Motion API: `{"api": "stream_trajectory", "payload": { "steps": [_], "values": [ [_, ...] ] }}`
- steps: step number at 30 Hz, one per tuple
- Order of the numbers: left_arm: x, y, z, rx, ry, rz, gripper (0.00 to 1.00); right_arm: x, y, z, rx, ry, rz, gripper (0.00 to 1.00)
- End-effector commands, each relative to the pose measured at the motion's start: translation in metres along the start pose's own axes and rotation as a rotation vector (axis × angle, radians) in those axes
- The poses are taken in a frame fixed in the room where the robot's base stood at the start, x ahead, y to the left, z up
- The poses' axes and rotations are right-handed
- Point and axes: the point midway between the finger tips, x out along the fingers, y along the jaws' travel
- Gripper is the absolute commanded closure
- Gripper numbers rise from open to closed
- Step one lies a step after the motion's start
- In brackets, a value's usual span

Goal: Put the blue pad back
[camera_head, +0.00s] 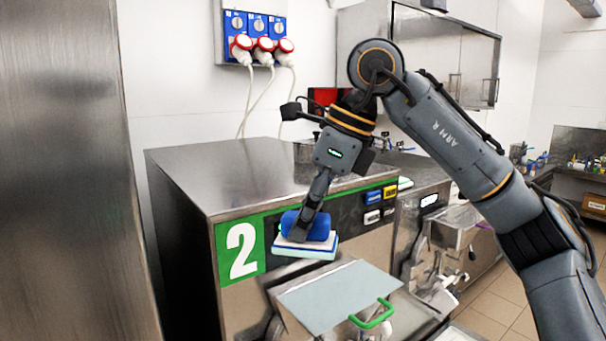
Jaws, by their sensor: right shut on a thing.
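The blue pad (285,224) has a rounded blue grip on top and a flat white and pale blue base. My right gripper (305,230) points down and is shut on the blue grip. I cannot tell whether the pad touches anything below. My left gripper is not in view.
The steel freezer top (225,170) is mostly bare. A grey lid with a green handle (372,314) juts out in front. A tall steel surface (70,180) fills the left side. A second machine (455,225) stands at the right. Red plugs (264,46) hang on the wall.

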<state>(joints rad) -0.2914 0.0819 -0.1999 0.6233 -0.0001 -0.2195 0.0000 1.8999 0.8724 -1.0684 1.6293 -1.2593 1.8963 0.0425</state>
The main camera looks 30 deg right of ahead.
Motion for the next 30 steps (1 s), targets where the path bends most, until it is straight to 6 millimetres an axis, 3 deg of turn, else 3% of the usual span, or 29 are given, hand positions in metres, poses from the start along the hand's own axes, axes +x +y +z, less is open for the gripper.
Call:
{"api": "stream_trajectory", "payload": {
  "steps": [5, 13, 21, 30],
  "values": [
    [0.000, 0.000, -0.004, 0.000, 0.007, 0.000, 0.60, 0.059, 0.018, -0.035, -0.265, 0.006, 0.121, 0.92],
    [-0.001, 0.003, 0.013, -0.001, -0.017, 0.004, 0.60, 0.177, 0.058, -0.102, -0.847, 0.003, 0.372, 0.92],
    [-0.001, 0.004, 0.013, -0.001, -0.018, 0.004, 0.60, 0.294, 0.097, -0.169, -1.443, -0.004, 0.616, 0.92],
    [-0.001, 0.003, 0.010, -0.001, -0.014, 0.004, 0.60, 0.370, 0.120, -0.212, -1.829, -0.003, 0.769, 0.92]
  ]
}}
